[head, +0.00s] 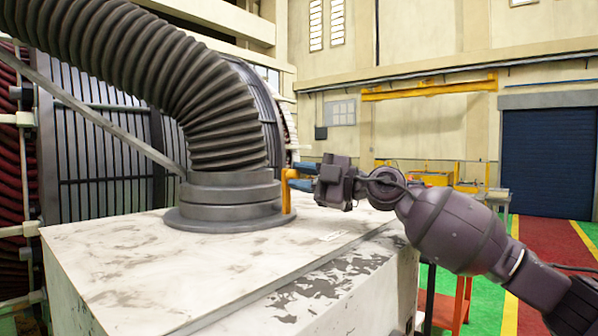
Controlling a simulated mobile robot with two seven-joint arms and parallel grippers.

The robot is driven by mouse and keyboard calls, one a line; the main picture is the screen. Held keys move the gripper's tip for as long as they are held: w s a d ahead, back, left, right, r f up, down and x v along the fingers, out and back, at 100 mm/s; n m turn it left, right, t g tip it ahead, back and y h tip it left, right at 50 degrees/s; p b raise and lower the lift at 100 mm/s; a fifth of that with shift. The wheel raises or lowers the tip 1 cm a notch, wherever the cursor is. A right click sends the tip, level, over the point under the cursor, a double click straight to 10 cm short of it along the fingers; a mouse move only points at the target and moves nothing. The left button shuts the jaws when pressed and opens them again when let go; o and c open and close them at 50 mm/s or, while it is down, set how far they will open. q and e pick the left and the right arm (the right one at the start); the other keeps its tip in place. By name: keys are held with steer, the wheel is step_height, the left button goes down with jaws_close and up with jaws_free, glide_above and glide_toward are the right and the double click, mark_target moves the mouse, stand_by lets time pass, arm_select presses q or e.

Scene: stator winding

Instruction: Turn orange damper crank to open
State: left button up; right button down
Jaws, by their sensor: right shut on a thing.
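The orange damper crank (286,191) stands upright at the right side of the grey flanged base (228,202) of a thick ribbed duct. Its upper part bends to the right toward my right gripper (298,177). My right gripper comes in from the right with its blue fingers shut on the crank near its top. The fingers partly cover the top of the crank. The left gripper is not in view.
The ribbed grey duct (175,85) curves up to the left from a worn white box top (190,270). A large stator (110,160) with dark bars stands behind. An orange stand (462,300) is at the lower right. Open red and green floor lies at right.

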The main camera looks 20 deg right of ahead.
stand_by(0.5)
steer(key=c, duration=1.2)
jaws_free()
steer(key=shift+d, duration=0.1)
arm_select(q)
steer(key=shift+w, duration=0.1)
arm_select(e)
steer(key=v, duration=0.3)
steer(key=b+v, duration=0.1)
steer(key=v, duration=0.2)
steer(key=b+v, duration=0.1)
steer(key=v, duration=0.2)
steer(key=shift+s+d+f, duration=0.1)
steer(key=shift+d+f, duration=0.1)
steer(key=shift+f, duration=0.1)
steer(key=shift+s+d+b, duration=0.35)
steer(key=shift+s+d, duration=0.05)
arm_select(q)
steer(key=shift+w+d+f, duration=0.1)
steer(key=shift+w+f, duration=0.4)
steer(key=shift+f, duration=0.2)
arm_select(e)
steer(key=shift+d, duration=0.1)
